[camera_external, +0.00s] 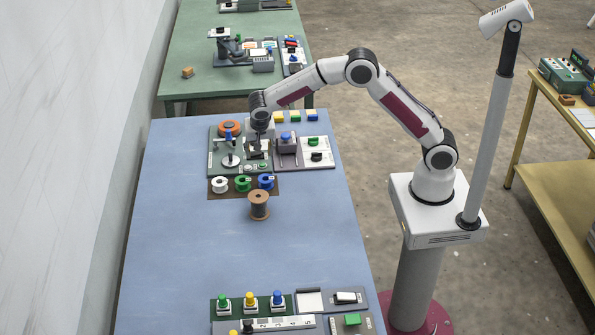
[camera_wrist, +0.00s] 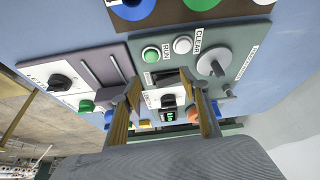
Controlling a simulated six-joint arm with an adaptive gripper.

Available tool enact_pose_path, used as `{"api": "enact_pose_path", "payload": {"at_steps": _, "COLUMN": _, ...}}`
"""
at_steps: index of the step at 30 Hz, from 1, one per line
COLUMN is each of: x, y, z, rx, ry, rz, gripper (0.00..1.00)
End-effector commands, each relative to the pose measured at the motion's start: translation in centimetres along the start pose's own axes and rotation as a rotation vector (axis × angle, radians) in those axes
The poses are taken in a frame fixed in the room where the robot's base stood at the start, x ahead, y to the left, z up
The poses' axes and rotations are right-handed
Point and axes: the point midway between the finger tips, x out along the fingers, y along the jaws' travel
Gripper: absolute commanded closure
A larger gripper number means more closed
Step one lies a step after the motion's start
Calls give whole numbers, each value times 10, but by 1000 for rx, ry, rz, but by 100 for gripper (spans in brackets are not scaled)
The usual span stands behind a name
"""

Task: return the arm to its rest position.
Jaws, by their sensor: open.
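My gripper (camera_external: 258,143) is at the end of my arm, which reaches out over the grey-green control panel (camera_external: 214,164) on the blue table. In the wrist view my two fingers (camera_wrist: 160,78) are apart with nothing held between them. Between them show a black rocker-like part and a small display with green digits (camera_wrist: 170,115) on the panel. Whether the fingertips touch the panel cannot be told.
White, green and blue spools (camera_external: 243,184) sit in front of the panel, with a brown spool (camera_external: 259,206) nearer. More controls (camera_external: 250,302) stand at the table's near end. The table's middle (camera_external: 190,250) is clear.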

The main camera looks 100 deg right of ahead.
Motion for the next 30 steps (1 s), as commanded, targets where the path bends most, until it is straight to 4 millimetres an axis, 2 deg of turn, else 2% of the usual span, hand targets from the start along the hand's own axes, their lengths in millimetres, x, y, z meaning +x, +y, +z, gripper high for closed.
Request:
{"api": "enact_pose_path", "payload": {"at_steps": 8, "x": -1, "y": 0, "z": 0, "rx": -3, "ry": -1, "rz": -1, "gripper": 55}}
{"api": "enact_pose_path", "payload": {"at_steps": 14, "x": -16, "y": 5, "z": 2, "rx": -34, "ry": -7, "rz": -14, "gripper": 55}}
{"api": "enact_pose_path", "payload": {"at_steps": 20, "x": -48, "y": 18, "z": 5, "rx": -111, "ry": -21, "rz": -44, "gripper": 55}}
{"api": "enact_pose_path", "payload": {"at_steps": 30, "x": -110, "y": 52, "z": 18, "rx": -286, "ry": -45, "rz": -115, "gripper": 55}}
